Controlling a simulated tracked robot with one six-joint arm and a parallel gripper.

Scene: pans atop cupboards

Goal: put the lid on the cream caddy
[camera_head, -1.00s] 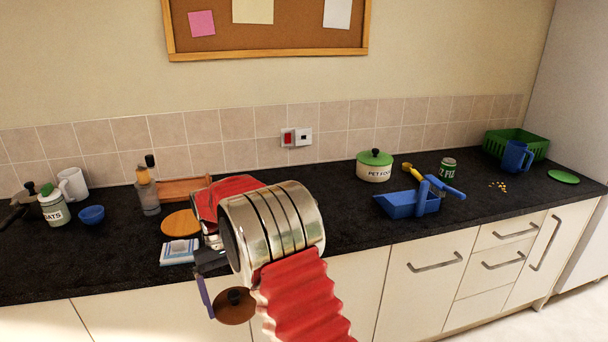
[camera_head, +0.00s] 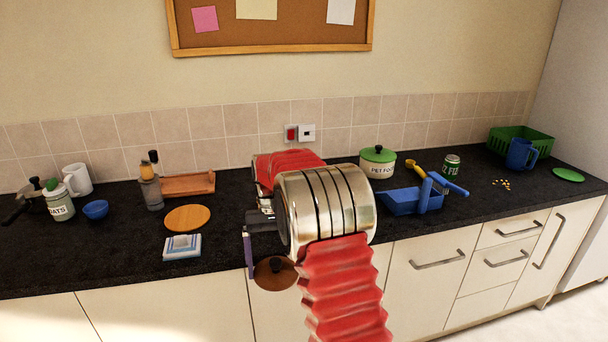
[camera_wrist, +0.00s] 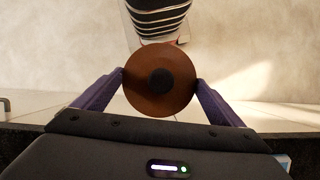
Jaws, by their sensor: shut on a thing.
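My gripper (camera_wrist: 160,82) is shut on a round brown lid (camera_wrist: 142,97) with a dark knob, its two purple fingers at the lid's opposite edges. In the head view the lid (camera_head: 275,273) shows in front of the cupboard doors, just below the counter's front edge. A cream caddy (camera_head: 376,169) marked PET FOOD stands at the back of the counter, right of my arm. A green lid with a black knob sits on it. I cannot tell whether another cream caddy is hidden behind my arm.
A blue dustpan-like tray (camera_head: 400,204) and a green can (camera_head: 451,165) stand right of the caddy. An orange board (camera_head: 187,217), a blue-and-white box (camera_head: 182,246), a blue bowl (camera_head: 95,209) and an OATS jar (camera_head: 60,205) are on the left. The left front counter is clear.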

